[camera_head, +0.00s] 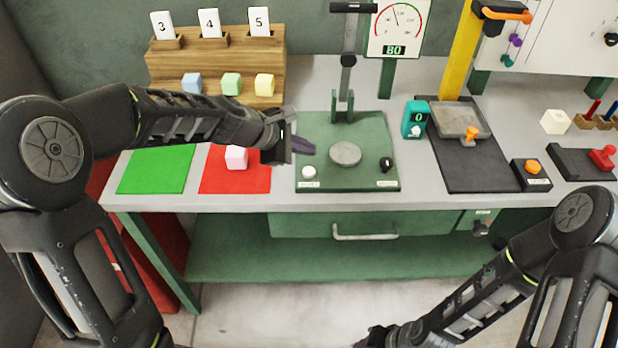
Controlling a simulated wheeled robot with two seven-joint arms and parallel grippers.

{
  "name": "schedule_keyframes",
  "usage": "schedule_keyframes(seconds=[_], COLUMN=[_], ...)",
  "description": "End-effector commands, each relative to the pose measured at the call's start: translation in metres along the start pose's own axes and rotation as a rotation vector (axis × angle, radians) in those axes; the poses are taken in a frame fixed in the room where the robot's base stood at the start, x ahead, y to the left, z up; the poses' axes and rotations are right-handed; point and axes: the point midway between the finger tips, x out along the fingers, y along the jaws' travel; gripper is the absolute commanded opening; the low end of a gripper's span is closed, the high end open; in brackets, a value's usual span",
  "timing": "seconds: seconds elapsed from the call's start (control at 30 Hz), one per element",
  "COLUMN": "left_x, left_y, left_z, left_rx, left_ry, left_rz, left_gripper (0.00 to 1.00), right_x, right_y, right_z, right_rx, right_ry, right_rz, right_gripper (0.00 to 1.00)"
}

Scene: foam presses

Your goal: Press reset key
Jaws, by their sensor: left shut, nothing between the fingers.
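The green press plate (360,183) lies on the grey bench, with a round metal disc (345,154) in its middle. A white round button (309,171) sits at its front left and a black knob (386,164) at its right, each by a small label too small to read. A teal counter (413,112) showing 0, with a pale knob low on its face, stands right of the plate. No key is legibly marked reset. My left gripper (303,146) is shut and empty, above the plate's left part, behind the white button. My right gripper (370,341) is low at the bottom edge, partly cut off.
A dial gauge (397,28) reading 80 stands behind. A wooden rack (215,62) holds coloured cubes. A black press base (480,170) and orange button (533,167) are right.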

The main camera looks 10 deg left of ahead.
Motion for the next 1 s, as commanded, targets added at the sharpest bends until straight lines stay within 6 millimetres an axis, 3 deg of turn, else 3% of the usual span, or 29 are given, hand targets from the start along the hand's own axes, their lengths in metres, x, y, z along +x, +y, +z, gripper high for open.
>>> schedule_keyframes(seconds=[0.03, 0.3, 1.0], left_x=[0.010, 0.026, 0.027], left_y=[-0.007, -0.019, -0.020], left_z=[-0.007, -0.019, -0.020], left_rx=[0.000, 0.001, 0.001], left_ry=[0.000, 0.000, 0.000], left_rz=[0.000, 0.000, 0.000], left_gripper=[0.00, 0.00, 0.00], right_x=[0.012, 0.031, 0.033], right_y=[0.004, 0.011, 0.011], right_z=[-0.001, -0.002, -0.003], right_rx=[-0.001, -0.004, -0.004], right_ry=[0.002, 0.005, 0.006], right_rz=[-0.002, -0.005, -0.005], right_gripper=[0.36, 0.36, 0.36])
